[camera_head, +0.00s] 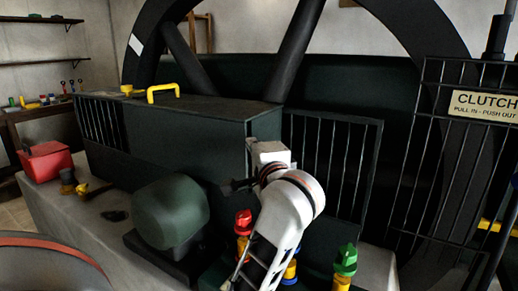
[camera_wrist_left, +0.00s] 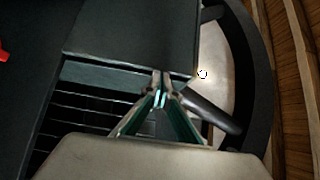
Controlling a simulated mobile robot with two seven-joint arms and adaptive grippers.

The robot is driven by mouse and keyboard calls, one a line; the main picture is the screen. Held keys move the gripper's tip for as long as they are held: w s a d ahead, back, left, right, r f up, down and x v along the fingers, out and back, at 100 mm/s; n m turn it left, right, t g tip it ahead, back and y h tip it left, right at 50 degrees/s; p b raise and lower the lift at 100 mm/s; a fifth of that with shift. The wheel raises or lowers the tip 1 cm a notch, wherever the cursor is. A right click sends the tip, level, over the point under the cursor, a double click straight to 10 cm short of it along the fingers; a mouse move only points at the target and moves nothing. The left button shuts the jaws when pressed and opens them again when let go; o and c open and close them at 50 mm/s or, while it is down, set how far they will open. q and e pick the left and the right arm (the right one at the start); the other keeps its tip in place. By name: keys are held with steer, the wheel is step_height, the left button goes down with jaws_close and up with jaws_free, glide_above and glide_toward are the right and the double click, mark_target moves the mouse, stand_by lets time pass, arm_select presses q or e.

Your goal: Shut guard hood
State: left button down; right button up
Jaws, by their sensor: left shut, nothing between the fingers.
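The guard hood (camera_head: 170,130) is a long dark box with a flat top, solid side and barred left end, in front of the big wheel. A yellow handle (camera_head: 163,93) stands on its top. I see no gap at its top, but cannot tell whether it is fully shut. My left arm rises from the bottom, its white wrist (camera_head: 270,155) in front of the hood's right end, hiding part of it. My left gripper (camera_wrist_left: 160,98) is shut and empty, its tips by a dark panel edge in the left wrist view; I cannot tell if they touch. My right gripper is out of view.
A rounded green housing (camera_head: 168,212) stands left of my arm. Red, yellow and green fittings (camera_head: 344,262) stand close around it. A barred guard (camera_head: 330,150) and the clutch-sign gate (camera_head: 450,150) are at right. A red box (camera_head: 46,161) sits on the left ledge.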

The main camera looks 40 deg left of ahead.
arm_select(q)
steer(key=shift+s+a, duration=0.2)
steer(key=shift+a, duration=0.45)
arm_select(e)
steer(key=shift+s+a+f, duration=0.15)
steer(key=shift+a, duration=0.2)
arm_select(q)
steer(key=shift+r, duration=0.1)
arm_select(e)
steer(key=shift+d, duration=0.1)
arm_select(q)
steer(key=w+d+v, duration=0.1)
steer(key=w+v, duration=0.1)
steer(key=v, duration=1.1)
steer(key=shift+w+d, duration=0.3)
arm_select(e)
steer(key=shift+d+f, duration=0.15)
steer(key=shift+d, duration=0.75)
